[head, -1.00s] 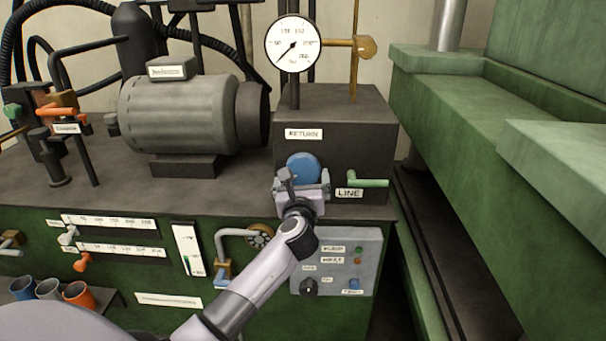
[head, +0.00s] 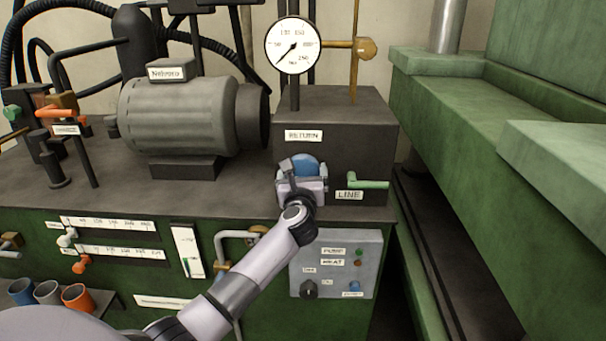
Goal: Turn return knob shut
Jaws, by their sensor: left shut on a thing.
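The blue return knob (head: 306,163) sits on the front of the dark block, under the white RETURN label (head: 304,136). My left gripper (head: 302,175) is in front of the knob and shut on it, with a finger at the knob's left side. The gripper hides the knob's lower part. The round gauge (head: 293,45) above the block has its needle pointing to the lower left. My right gripper is not in view.
A green lever (head: 368,184) by the LINE label (head: 349,195) is close right of my gripper. A grey control panel (head: 336,264) is below. The grey motor (head: 180,113) is left of the block. Green machine beams (head: 470,130) stand at the right.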

